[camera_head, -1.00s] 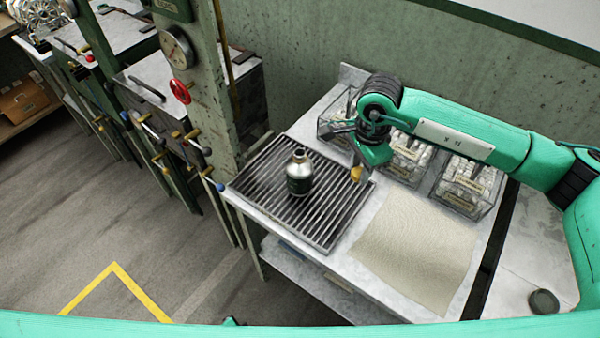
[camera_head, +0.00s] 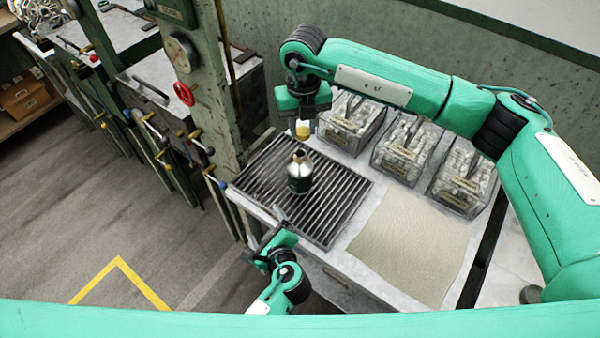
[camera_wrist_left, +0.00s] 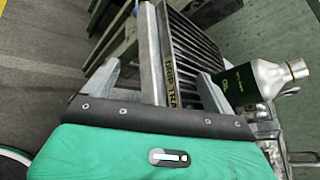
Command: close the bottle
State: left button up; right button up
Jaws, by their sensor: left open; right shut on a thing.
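The bottle (camera_head: 299,181) stands upright on a slatted metal rack (camera_head: 352,205), its dark green body topped by a silvery shoulder and an open neck. In the left wrist view the bottle (camera_wrist_left: 255,82) is at the right with its brass-coloured neck rim. My right gripper (camera_head: 303,117) is shut on a small yellow-gold cap (camera_head: 303,130), held behind and above the bottle, apart from it. My left gripper (camera_head: 270,228) is open and empty at the front left edge of the rack. Its fingers (camera_wrist_left: 160,70) show in the left wrist view, with the bottle outside them to the right.
Clear bins (camera_head: 402,148) of pale items stand along the back of the table. A beige mat (camera_head: 410,245) lies right of the rack. A green post (camera_head: 203,90) with a gauge and red handwheel rises at the left. The floor in front left is open.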

aim_at(302, 182)
pick_arm(q)
jog(key=d+r+m+t+h, duration=0.1)
jog(key=d+m, duration=0.2)
jog(key=w+d+r+m+t+h, duration=0.1)
jog(key=d+r+m+t, duration=0.1)
jog(key=d+m, duration=0.2)
jog(key=w+d+r+m+t, duration=0.1)
jog(key=d+m+t, duration=0.1)
jog(key=d+m, duration=0.1)
jog(key=shift+d+r+m+h, duration=0.3)
jog(key=shift+d+r+h, duration=0.1)
jog(key=shift+d, duration=0.1)
pick_arm(e)
jog(key=shift+w+a+r+m, duration=0.1)
jog(key=shift+a+r+m, duration=0.15)
jog(key=shift+m, duration=0.25)
pick_arm(q)
jog(key=shift+w, duration=0.1)
jog(key=w, duration=0.4)
jog(key=w+a, duration=0.1)
jog(key=w, duration=0.2)
jog(key=w+a, duration=0.1)
jog(key=w, duration=0.3)
jog(key=shift+w+f, duration=0.1)
jog(key=shift+w, duration=0.25)
jog(key=c, duration=1.5)
jog(key=shift+o, duration=0.2)
pick_arm(e)
jog(key=shift+f, duration=2.55)
